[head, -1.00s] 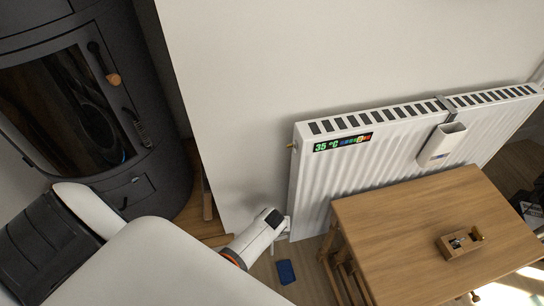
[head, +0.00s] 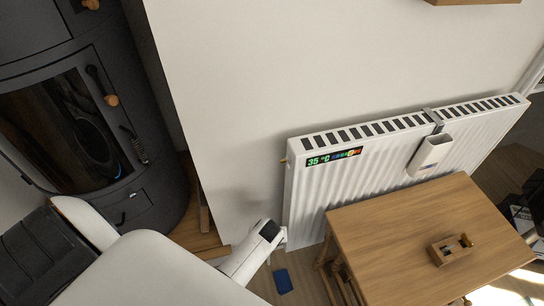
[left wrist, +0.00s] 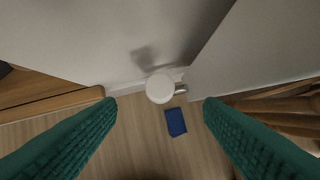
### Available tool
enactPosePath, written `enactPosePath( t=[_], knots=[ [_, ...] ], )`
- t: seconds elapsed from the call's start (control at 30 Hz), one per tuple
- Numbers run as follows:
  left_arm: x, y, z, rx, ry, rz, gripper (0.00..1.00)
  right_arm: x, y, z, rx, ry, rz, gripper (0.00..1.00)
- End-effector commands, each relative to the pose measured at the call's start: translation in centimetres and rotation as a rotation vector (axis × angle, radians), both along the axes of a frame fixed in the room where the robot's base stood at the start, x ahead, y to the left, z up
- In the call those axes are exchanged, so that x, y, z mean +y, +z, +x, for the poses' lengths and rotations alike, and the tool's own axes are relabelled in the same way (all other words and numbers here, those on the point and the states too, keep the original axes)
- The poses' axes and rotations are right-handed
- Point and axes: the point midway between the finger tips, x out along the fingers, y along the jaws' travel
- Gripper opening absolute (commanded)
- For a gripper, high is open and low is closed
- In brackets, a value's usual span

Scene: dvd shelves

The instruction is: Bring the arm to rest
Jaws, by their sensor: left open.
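My left arm (head: 150,270) comes in from the lower left in the head view, and its gripper is hidden behind it there. In the left wrist view my left gripper (left wrist: 157,103) is open, with its two green fingers wide apart and nothing between them. A round white knob (left wrist: 160,87) shows beyond the fingertips, joined to a metal fitting on its right. It appears to be the white cylinder with a dark patch (head: 250,252) beside the radiator in the head view. My right gripper is not in view.
A white radiator (head: 350,185) with a 35 °C display stands along the wall. A wooden table (head: 400,235) stands before it, holding a small wooden box (head: 450,250). A dark stove (head: 150,185) is at left. A blue item (head: 283,281) lies on the floor.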

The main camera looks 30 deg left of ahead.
Motion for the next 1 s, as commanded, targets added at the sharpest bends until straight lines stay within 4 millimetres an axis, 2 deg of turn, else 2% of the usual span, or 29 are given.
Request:
enactPosePath(
  t=[0.27,0.37,0.6,0.8,0.9,1.0],
  knots=[
    [0.0,-0.1,-0.4,0.006,-0.016,0.002,0.62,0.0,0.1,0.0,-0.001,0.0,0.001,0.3],
    [-0.2,-0.7,-2.4,0.036,-0.102,0.01,0.62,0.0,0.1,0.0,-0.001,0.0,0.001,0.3],
    [-2.3,-1.8,-9.6,0.13,-0.443,0.014,0.62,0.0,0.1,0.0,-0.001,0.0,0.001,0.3],
    [-4.4,-2.0,-14.8,0.18,-0.686,-0.006,0.62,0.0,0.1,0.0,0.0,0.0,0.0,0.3],
    [-5.4,-1.8,-17.2,0.197,-0.795,-0.02,0.62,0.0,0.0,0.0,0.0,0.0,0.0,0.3],
    [-5.4,-1.7,-18.0,0.207,-0.807,-0.022,0.62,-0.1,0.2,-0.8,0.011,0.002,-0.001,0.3]
  ],
)
